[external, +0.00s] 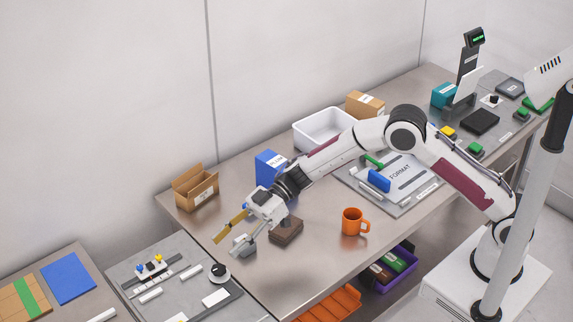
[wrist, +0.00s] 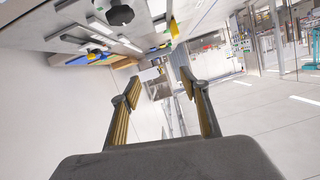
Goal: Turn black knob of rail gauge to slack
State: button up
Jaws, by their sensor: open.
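A round black knob on a pale base (external: 219,272) sits on the grey side table at the lower left. A black knob (wrist: 120,14) also shows at the top of the wrist view. A rail fixture with yellow and blue knobs (external: 153,268) lies left of it; I cannot tell which part is the rail gauge. My gripper (external: 226,246) is open and empty, above the table edge and up-right of the black knob, apart from it. In the wrist view its fingers (wrist: 158,78) are spread with nothing between them. Any knob marking is too small to read.
A brown block (external: 286,232) lies close beside my gripper on the main table. An orange mug (external: 353,221), blue box (external: 270,167) and open cardboard box (external: 196,188) stand there too. Pale bars (external: 191,271) lie near the knob. A blue panel (external: 68,278) is farther left.

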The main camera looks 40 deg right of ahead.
jog(key=m+t+h, duration=0.1)
jog(key=m+t, duration=0.2)
jog(key=t, duration=0.1)
send_near(219, 268)
jog(key=shift+s+a+r, duration=0.3)
jog(key=shift+s, duration=0.25)
jog(key=shift+w+d+f+t, duration=0.15)
jog(key=shift+d+t, duration=0.05)
jog(key=shift+t, duration=0.1)
jog(key=shift+w+h, duration=0.15)
jog(key=shift+h, duration=0.15)
jog(key=shift+a+f, duration=0.1)
jog(key=shift+x, duration=3.8)
